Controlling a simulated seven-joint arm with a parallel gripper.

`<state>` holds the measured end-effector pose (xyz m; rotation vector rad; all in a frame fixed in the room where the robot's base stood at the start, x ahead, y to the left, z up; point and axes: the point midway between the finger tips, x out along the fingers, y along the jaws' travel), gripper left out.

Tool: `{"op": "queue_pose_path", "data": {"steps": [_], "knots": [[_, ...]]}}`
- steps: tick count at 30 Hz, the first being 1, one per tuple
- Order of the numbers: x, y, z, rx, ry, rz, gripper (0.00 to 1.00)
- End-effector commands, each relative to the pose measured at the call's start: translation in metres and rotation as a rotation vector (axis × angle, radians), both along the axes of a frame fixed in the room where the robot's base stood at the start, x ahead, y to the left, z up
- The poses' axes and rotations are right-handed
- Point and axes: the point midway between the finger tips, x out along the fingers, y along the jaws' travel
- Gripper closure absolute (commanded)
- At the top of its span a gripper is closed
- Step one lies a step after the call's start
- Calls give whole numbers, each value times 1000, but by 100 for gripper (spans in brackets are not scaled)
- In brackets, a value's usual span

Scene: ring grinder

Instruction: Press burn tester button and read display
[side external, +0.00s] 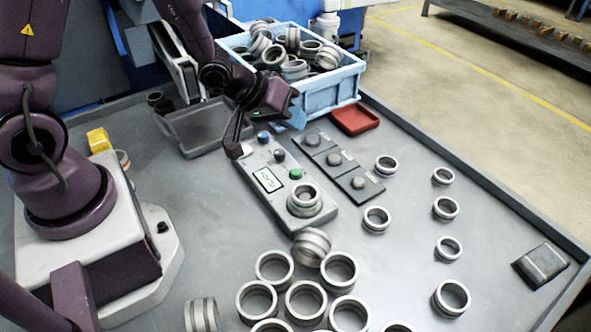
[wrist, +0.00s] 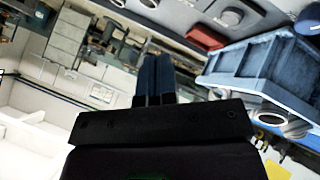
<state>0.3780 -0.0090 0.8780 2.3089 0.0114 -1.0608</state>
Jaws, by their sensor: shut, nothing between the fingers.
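The burn tester (side external: 272,178) is a long grey box on the bench in the side view. Its top carries a small lit display (side external: 268,180) with dark text too small to read surely. A blue button (side external: 263,137), a black knob (side external: 280,156) and a green button (side external: 295,174) line its right side. A metal ring (side external: 304,199) sits at its near end. My gripper (side external: 235,149) is shut and empty, its tips down by the tester's far-left corner, beside a white piece; contact cannot be told. In the wrist view my gripper (wrist: 154,80) shows closed blue-grey fingers.
A blue crate (side external: 335,88) full of rings stands behind, with a red tray (side external: 355,120) beside it. A grey tray (side external: 200,130) lies left of the crate. Several loose rings (side external: 305,300) crowd the front.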

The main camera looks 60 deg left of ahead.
Motion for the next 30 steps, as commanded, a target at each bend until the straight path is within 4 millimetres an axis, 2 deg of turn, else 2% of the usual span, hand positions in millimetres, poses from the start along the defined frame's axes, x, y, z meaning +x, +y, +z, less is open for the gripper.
{"op": "queue_pose_path", "data": {"steps": [11,24,30], "knots": [[0,0,-5,0,4,0,100],[-1,0,-62,3,6,-1,100],[0,0,-81,3,3,0,100]]}}
